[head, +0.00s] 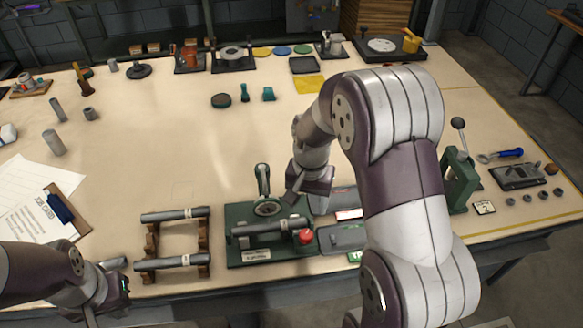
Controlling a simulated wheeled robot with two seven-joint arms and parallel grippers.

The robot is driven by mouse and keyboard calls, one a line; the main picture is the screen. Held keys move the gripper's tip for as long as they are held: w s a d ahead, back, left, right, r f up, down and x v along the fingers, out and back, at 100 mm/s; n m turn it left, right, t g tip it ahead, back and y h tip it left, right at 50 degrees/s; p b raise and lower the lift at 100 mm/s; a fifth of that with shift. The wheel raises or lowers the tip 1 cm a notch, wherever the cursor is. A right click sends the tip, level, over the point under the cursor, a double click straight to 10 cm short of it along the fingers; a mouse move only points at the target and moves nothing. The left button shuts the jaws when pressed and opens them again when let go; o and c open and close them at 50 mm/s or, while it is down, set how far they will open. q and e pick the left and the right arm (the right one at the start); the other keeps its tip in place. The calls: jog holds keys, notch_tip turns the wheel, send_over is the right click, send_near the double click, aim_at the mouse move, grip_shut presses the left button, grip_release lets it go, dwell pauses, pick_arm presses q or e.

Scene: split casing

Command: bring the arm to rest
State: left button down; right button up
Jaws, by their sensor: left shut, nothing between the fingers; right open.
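My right arm reaches in from the lower right over the bench. Its gripper (296,194) is open and empty, just right of the lever and above the green fixture (238,255), apart from it as far as I can tell. A grey cylindrical part (266,227) lies across the fixture, beside a red knob (306,237). My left gripper (92,314) is at the lower left, by the bench's front edge. It is shut with nothing in it. Its fingertips are partly cut off by the picture's edge. My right arm hides part of the bench.
A clipboard (72,208) with paper lies at left. Grey trays (343,237) stand right of the fixture, partly behind my arm. A green press (459,180) stands right. The bench's middle left (160,140) is clear.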

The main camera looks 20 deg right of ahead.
jog(key=s+a+r+n+t, duration=0.1)
jog(key=s+a+n, duration=0.4)
jog(key=s, duration=0.5)
jog(key=r+n, duration=0.1)
jog(key=n, duration=0.1)
jog(key=shift+s+a+r+n, duration=0.15)
jog(key=shift+a+r+n, duration=0.05)
jog(key=shift+n, duration=0.2)
jog(key=shift+s, duration=0.1)
dwell(0.6)
